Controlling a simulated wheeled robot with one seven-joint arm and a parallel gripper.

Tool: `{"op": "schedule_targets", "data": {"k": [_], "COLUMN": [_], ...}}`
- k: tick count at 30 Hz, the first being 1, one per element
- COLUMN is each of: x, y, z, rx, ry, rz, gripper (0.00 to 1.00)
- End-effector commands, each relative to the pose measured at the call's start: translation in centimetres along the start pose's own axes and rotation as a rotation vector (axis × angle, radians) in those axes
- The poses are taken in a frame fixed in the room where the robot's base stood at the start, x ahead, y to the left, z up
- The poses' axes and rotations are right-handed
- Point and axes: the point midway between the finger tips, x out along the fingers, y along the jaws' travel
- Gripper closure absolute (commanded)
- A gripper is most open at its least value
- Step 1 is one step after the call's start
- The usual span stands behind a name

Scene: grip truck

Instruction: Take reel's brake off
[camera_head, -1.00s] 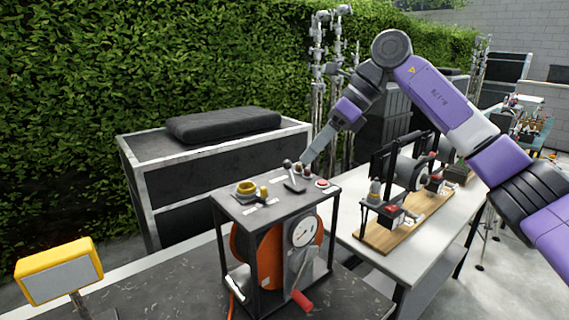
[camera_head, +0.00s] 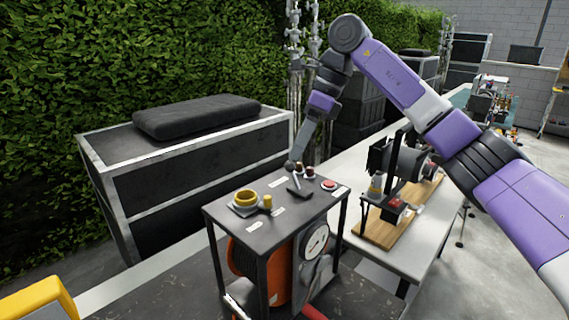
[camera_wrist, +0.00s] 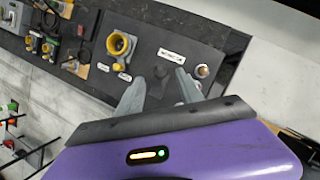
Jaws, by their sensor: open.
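The reel is an orange drum (camera_head: 275,285) inside a black frame under a dark control top (camera_head: 265,222). A red-gripped handle (camera_head: 314,313) on its front is cut by the bottom edge. Which part is the brake I cannot tell. The top carries a yellow socket (camera_head: 245,198), a yellow knob (camera_head: 267,202), a dark lever (camera_head: 299,192) and a red button (camera_head: 329,184). My gripper (camera_head: 292,165) is over the top's far edge, near the lever.
A white table (camera_head: 370,245) with equipment on a wooden board (camera_head: 400,225) stands to the right. A dark case (camera_head: 190,165) with a black cushion (camera_head: 195,117) is behind left. A yellow lamp (camera_head: 38,302) is at lower left. A hedge (camera_head: 100,60) closes the back.

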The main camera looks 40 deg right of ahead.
Motion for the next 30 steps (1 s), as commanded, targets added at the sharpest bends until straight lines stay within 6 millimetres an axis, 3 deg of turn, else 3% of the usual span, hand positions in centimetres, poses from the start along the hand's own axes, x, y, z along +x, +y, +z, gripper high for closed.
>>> {"op": "schedule_targets", "data": {"k": [6,12,23,30], "x": [3.4,5.5,6.1,6.1], "y": [0.2,0.1,0.1,0.1], "z": [0.1,0.1,0.1,0.1], "rx": [-0.002,-0.001,-0.001,-0.001], "ry": [-0.001,0.000,-0.001,-0.001], "rz": [0.004,0.002,0.000,0.000], "gripper": [0.56,0.56,0.56,1.00]}}
